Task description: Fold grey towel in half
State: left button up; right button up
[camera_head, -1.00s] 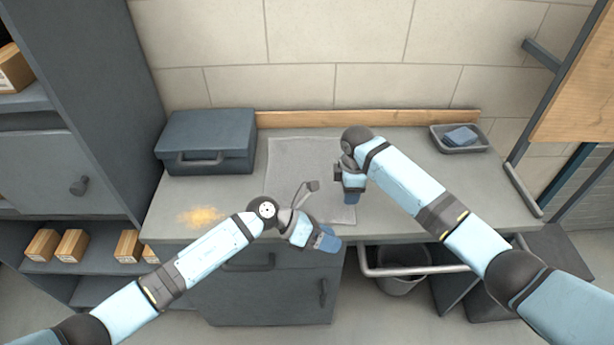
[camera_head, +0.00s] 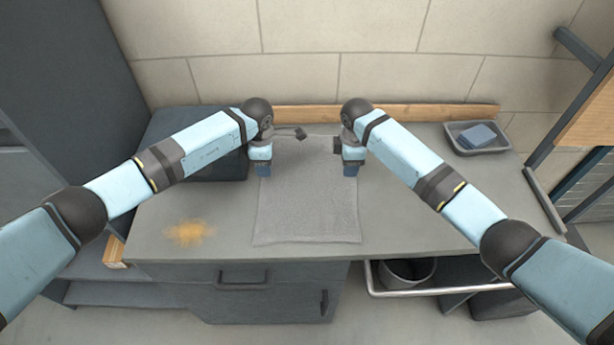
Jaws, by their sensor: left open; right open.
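The grey towel (camera_head: 308,205) lies flat and spread out on the workbench, roughly rectangular, its near edge close to the bench's front edge. My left gripper (camera_head: 263,171) points down over the towel's left edge, toward the far half. My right gripper (camera_head: 350,170) points down over the towel's right edge at about the same depth. Both are open with nothing seen in them. The fingertips are small in view, and I cannot tell whether they touch the towel. The arms' wrists hide parts of the towel's far corners.
The grey workbench (camera_head: 410,215) has free room right of the towel. A dark toolbox (camera_head: 215,168) stands at the back left, partly behind my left arm. An orange-yellow stain (camera_head: 189,233) marks the front left. A tray (camera_head: 492,147) holding a blue cloth (camera_head: 477,136) sits at the back right.

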aim_at(268, 184)
pick_arm(q)
jog(key=shift+s+f, duration=0.15)
jog(key=shift+f, duration=3)
pick_arm(e)
jog(key=shift+s+f, duration=0.15)
jog(key=shift+f, duration=3)
pick_arm(q)
jog(key=shift+f, duration=0.25)
pick_arm(e)
jog(key=shift+f, duration=0.2)
pick_arm(q)
jog(key=shift+r, duration=0.1)
jog(key=shift+c, duration=0.7)
pick_arm(e)
jog(key=shift+r, duration=0.1)
jog(key=shift+c, duration=0.7)
pick_arm(q)
grip_shut()
pick_arm(e)
grip_shut()
pick_arm(q)
jog(key=shift+r, duration=0.15)
pick_arm(e)
jog(key=shift+r, duration=0.1)
